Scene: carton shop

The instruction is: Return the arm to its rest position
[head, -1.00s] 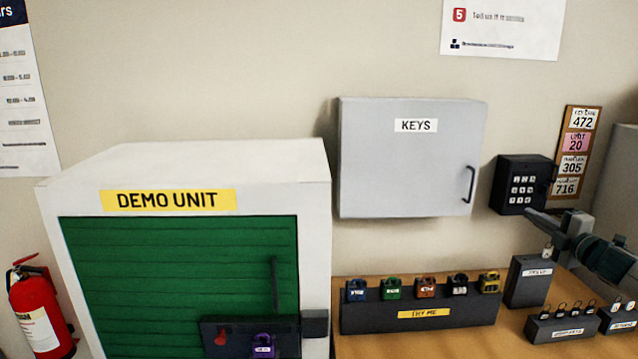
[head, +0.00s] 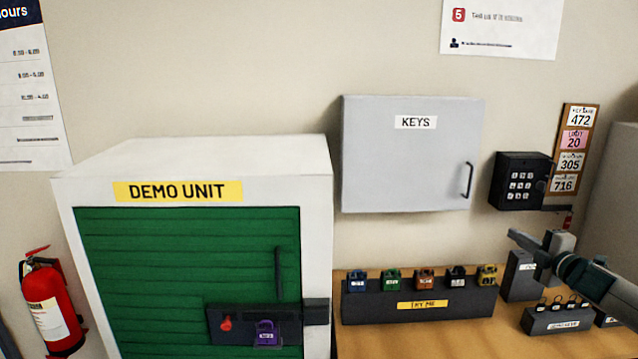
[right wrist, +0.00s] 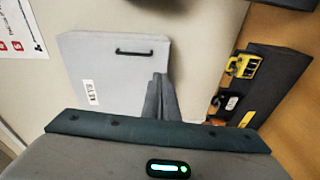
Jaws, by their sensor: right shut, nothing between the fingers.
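My right gripper (head: 513,236) is in front of the bench at the right, below the black keypad box (head: 522,182) and apart from it. Its fingers are together with nothing between them. Its forearm comes in from the right edge. In the right wrist view the closed fingers (right wrist: 160,97) show against the grey KEYS cabinet (right wrist: 110,80), which also appears in the head view (head: 410,155). My left gripper is in neither view.
A black TRY ME stand (head: 418,305) with several coloured padlocks is on the wooden bench, left of my gripper. Small dark stands (head: 555,320) are below my forearm. The DEMO UNIT (head: 190,240) stands left. A small red item (head: 567,222) hangs below the keypad's right side.

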